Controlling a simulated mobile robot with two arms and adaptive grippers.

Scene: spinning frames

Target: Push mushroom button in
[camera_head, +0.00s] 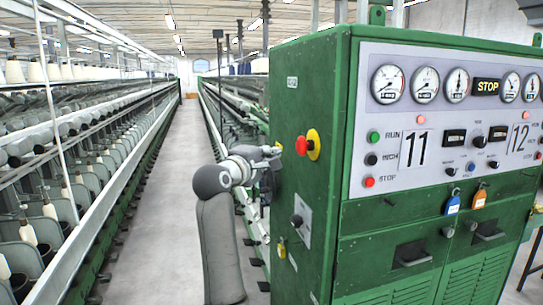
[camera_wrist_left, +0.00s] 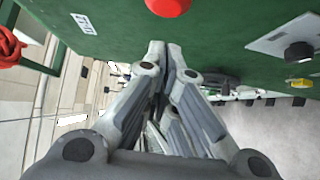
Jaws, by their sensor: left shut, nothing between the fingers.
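The red mushroom button (camera_head: 302,146) sits on a round yellow base (camera_head: 315,144) on the green cabinet's side face. It also shows, cut off by the top edge, in the left wrist view (camera_wrist_left: 168,6). My left gripper (camera_head: 277,152) is to the left of the button in the head view, apart from it. In the left wrist view its fingers (camera_wrist_left: 168,47) are together and empty, pointing at the green side panel, with the button beyond the tips. Whether the button is pressed in cannot be told. My right gripper is not in view.
The green cabinet (camera_head: 340,200) fills the right, with gauges and a front control panel (camera_head: 400,140). A black knob on a grey plate (camera_head: 300,220) is lower on the side face. Spinning frames line both sides of a clear aisle (camera_head: 165,200).

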